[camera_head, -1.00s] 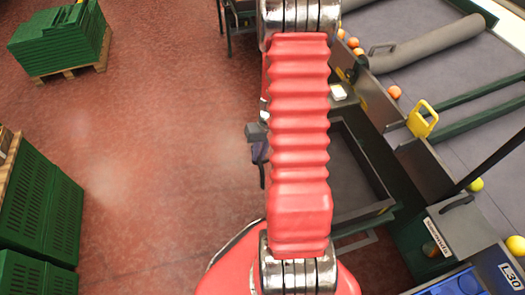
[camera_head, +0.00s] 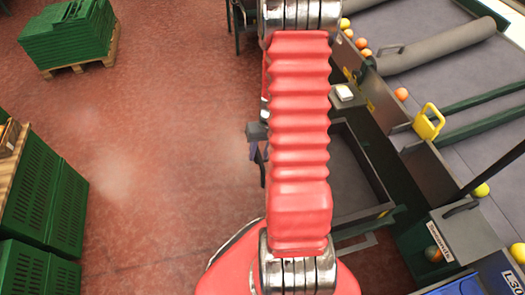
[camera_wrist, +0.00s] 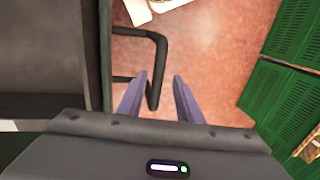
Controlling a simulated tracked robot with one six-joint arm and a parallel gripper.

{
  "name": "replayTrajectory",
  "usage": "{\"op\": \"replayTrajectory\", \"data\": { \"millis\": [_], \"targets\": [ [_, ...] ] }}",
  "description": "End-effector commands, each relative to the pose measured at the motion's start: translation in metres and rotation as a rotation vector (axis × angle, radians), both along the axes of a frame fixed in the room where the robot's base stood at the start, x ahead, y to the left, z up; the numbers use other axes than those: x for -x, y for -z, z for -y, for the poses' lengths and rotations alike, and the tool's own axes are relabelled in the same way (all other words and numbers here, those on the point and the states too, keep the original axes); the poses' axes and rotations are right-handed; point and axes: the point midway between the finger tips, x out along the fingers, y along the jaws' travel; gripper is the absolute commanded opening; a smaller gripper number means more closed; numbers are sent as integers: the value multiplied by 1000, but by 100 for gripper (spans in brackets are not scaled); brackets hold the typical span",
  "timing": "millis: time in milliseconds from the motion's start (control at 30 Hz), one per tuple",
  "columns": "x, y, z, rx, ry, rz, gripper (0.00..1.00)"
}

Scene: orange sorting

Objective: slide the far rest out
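My gripper (camera_wrist: 160,75) is open in the wrist view, its two purple-grey fingers apart. A black bent bar (camera_wrist: 158,62) forms a loop off the side of a dark machine. One leg of the bar runs between the fingers in the picture; I cannot tell whether it touches them. In the head view my red arm covers most of the middle, and only a small dark part of my gripper (camera_head: 258,140) shows at its left. A grey tray-like bay with a dark frame (camera_head: 375,178) lies right of the arm. I cannot tell which part is the far rest.
Green crates stand on a pallet (camera_head: 75,66) at upper left and at lower left (camera_head: 48,200). The conveyor (camera_head: 455,85) with several oranges runs along the right, with a yellow handle (camera_head: 428,122) on its edge. The red floor between is clear.

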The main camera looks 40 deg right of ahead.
Motion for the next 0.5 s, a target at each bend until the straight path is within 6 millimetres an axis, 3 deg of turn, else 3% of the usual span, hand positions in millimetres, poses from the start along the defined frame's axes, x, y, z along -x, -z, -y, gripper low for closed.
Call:
{"op": "replayTrajectory", "data": {
  "millis": [267,500],
  "targets": [
    [0,-8,2,2,1,2,32],
    [4,-35,8,4,2,3,32]
  ]
}}
